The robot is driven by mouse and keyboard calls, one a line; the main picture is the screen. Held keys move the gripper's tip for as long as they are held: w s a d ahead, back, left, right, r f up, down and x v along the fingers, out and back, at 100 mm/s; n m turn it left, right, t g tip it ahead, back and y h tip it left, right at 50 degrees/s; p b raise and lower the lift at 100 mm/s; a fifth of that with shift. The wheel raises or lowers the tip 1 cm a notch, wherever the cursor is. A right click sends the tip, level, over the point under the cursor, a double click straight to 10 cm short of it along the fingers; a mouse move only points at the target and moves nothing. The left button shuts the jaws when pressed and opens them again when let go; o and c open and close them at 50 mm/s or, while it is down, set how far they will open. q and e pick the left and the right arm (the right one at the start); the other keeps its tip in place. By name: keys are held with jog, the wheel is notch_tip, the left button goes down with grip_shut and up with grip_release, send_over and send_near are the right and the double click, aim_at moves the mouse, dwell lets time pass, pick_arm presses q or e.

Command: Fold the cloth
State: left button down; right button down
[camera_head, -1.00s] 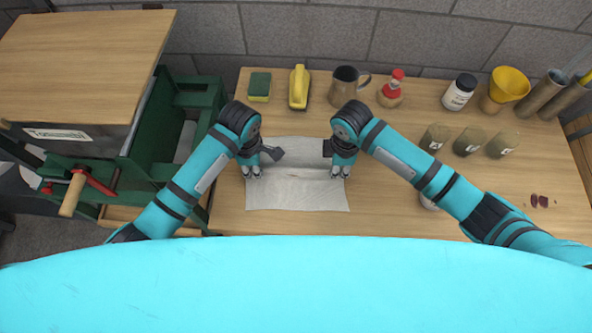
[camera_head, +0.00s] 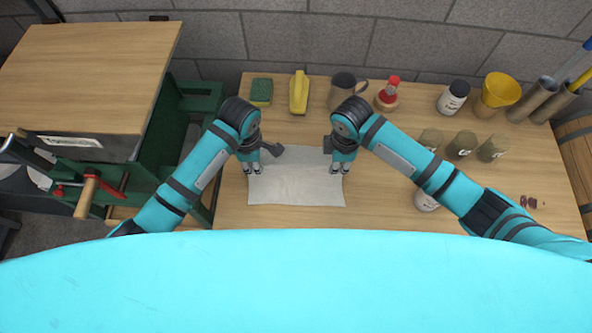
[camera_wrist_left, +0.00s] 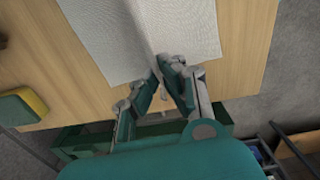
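The pale grey cloth (camera_head: 297,190) lies on the wooden table between my two arms. My left gripper (camera_head: 253,171) is at its left edge. In the left wrist view the cloth (camera_wrist_left: 115,35) has a raised ridge running to my left gripper (camera_wrist_left: 163,70), whose fingertips come together on it. My right gripper (camera_head: 338,170) is at the cloth's right edge, opposite the left one, with its fingers close together there. The fingertips partly hide both edges, and the arms cover the cloth's far corners.
A sponge (camera_head: 261,92), a yellow-handled brush (camera_head: 299,92), a mug (camera_head: 342,90) and a red-topped bottle (camera_head: 388,94) stand behind the cloth. Several jars (camera_head: 461,145) stand to the right. A green machine (camera_head: 150,150) stands left.

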jog(key=shift+w, duration=0.1)
pick_arm(q)
jog(key=shift+r, duration=0.1)
pick_arm(e)
jog(key=shift+r, duration=0.1)
